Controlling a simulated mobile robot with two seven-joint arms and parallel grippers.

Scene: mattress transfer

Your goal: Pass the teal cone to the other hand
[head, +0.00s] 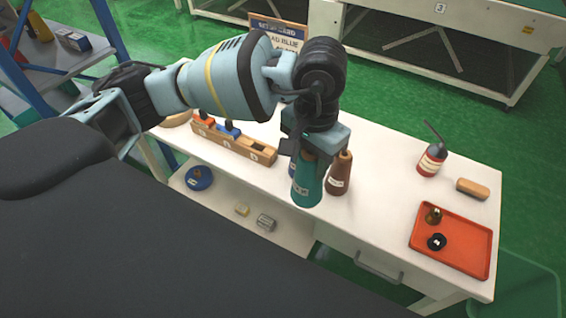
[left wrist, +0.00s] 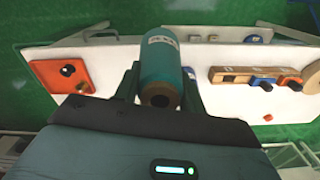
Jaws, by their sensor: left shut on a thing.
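The teal cone (head: 306,188) has a pale label on its side and is held at the front edge of the white table in the head view. My left gripper (head: 313,160) is shut on its upper part from above. In the left wrist view the teal cone (left wrist: 161,62) stands out between the two fingers, with its narrow brown end towards the camera. I cannot tell whether its base touches the table. My right gripper is not in view.
A wooden rack (head: 232,143) is to the left. The tabletop between is clear.

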